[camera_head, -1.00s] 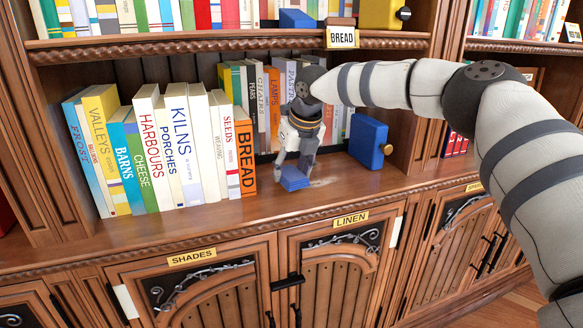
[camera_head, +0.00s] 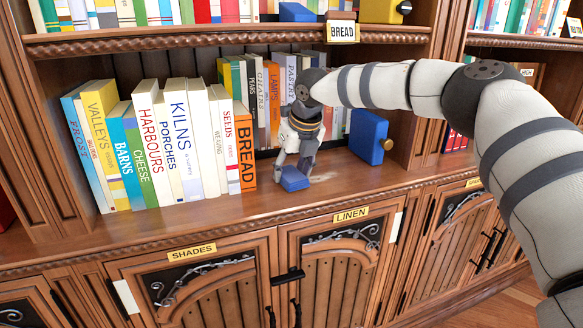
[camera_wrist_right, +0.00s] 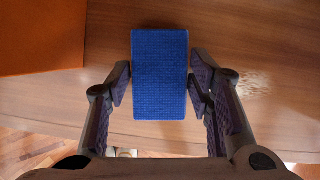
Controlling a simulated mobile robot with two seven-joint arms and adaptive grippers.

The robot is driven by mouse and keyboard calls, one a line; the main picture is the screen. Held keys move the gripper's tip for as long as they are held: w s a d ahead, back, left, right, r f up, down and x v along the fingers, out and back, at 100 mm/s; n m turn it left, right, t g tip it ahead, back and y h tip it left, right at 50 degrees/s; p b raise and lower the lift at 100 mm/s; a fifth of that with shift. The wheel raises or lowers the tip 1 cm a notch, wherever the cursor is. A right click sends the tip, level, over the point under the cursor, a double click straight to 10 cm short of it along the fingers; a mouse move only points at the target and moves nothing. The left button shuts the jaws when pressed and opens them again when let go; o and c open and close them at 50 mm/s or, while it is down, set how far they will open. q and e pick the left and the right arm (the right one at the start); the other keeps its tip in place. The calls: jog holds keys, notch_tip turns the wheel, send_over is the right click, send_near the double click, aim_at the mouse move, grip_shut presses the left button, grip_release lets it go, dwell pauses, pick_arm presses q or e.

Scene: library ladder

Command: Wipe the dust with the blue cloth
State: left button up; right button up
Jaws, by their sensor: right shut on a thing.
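My right gripper (camera_head: 293,168) points down at the lower shelf. It is shut on the blue cloth (camera_head: 294,180), a small block-like pad held at the shelf surface. In the right wrist view the cloth (camera_wrist_right: 160,75) sits between the two fingers of the gripper (camera_wrist_right: 160,85). A pale patch of dust (camera_wrist_right: 252,82) lies on the wood to the right of the cloth in that view. In the head view the dust (camera_head: 322,178) shows as a faint smear just right of the cloth. My left gripper is not in view.
The orange BREAD book (camera_head: 245,146) ends a row of books left of the gripper. More books (camera_head: 272,95) stand behind it. A blue box with a round knob (camera_head: 368,137) stands to the right. The shelf's front edge (camera_head: 200,222) is close in front.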

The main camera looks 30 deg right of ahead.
jog(key=shift+f, duration=0.25)
